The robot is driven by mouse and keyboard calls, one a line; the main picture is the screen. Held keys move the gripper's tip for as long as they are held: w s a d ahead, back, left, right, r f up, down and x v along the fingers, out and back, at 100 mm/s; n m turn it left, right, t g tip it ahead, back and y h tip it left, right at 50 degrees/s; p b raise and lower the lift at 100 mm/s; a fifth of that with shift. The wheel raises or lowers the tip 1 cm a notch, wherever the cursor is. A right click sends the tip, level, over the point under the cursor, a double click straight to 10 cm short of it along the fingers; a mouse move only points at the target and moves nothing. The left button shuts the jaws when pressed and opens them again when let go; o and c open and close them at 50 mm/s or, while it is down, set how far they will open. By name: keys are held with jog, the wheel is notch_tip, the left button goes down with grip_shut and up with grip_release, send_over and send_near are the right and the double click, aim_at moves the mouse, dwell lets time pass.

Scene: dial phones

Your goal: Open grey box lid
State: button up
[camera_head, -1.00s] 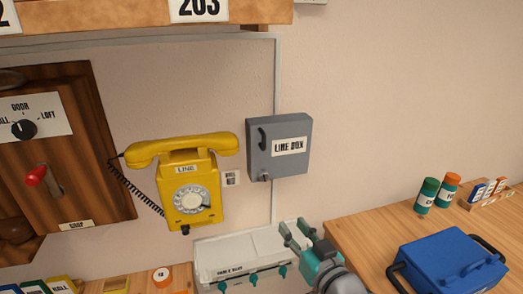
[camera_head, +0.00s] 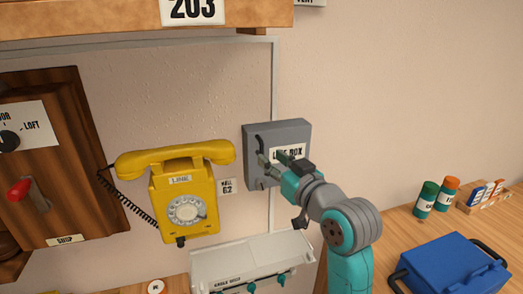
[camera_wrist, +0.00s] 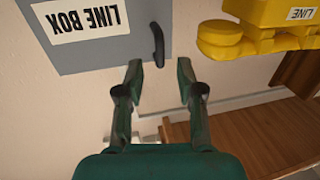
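The grey box (camera_head: 296,132) labelled "LINE BOX" is fixed to the wall right of the yellow phone, and its lid is shut. In the wrist view the box (camera_wrist: 90,55) appears upside down, with a dark curved handle (camera_wrist: 157,42) on its lid. My gripper (camera_head: 275,158) is in front of the box, covering part of the label and lower front in the head view. In the wrist view my gripper (camera_wrist: 160,75) has its two fingers apart with nothing between them. The handle is just beyond the fingertips; I see no contact.
A yellow dial phone (camera_head: 186,200) hangs left of the box. A white panel (camera_head: 235,261) with teal knobs is below. A blue case (camera_head: 452,267) and two small jars (camera_head: 427,200) stand on the wooden counter at right. The wall right of the box is clear.

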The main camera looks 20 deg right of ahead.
aim_at(263, 151)
jog(key=shift+w+a, duration=0.2)
jog(key=shift+w, duration=0.8)
jog(key=shift+w+a, duration=0.2)
jog(key=shift+w, duration=0.75)
jog(key=shift+w+a, duration=0.2)
jog(key=shift+w, duration=0.8)
grip_shut()
